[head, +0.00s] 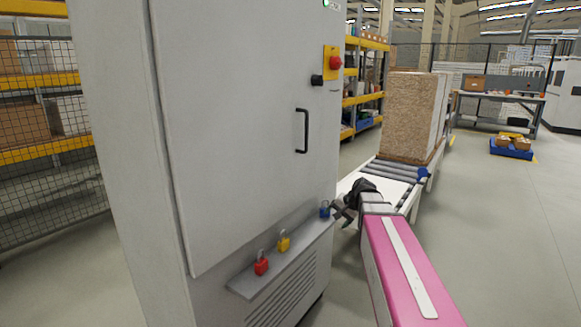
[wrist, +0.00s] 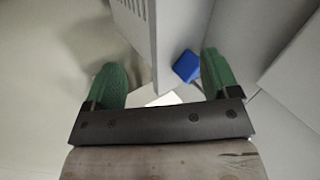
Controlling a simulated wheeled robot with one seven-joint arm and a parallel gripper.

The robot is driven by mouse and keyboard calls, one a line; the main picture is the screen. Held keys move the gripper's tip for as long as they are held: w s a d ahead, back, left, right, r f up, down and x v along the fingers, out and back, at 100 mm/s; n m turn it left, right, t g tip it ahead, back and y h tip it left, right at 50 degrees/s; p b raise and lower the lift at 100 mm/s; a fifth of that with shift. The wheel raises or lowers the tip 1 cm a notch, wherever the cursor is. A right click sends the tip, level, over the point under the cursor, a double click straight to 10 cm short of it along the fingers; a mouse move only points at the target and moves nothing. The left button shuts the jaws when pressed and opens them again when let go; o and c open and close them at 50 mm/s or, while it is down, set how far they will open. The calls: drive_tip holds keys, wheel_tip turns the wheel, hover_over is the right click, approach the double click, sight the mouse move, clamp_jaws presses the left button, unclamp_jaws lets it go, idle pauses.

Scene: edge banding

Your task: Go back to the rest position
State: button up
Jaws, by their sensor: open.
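My gripper (head: 341,210) is at the right end of the grey cabinet's ledge (head: 240,285), close to the blue padlock (head: 324,209). In the wrist view, the two green fingers of my gripper (wrist: 160,74) are spread wide with nothing held. The blue padlock (wrist: 187,66) shows in the gap between them, nearer the right finger. I cannot tell whether a finger touches it. My pink arm reaches forward from the lower right of the head view.
The tall grey cabinet (head: 240,130) stands close on the left, with a protruding handle (head: 302,131). A red padlock (head: 261,266) and a yellow padlock (head: 284,244) are on its ledge. A roller conveyor (head: 400,172) carries stacked boards (head: 408,115).

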drive_tip(key=s+f+n+g+h, duration=0.4)
drive_tip(key=s+f+n+h, duration=0.1)
drive_tip(key=s+f, duration=1.2)
drive_tip(key=shift+s+d+h, duration=0.3)
drive_tip(key=shift+s+d, duration=0.15)
drive_tip(key=shift+s, duration=0.3)
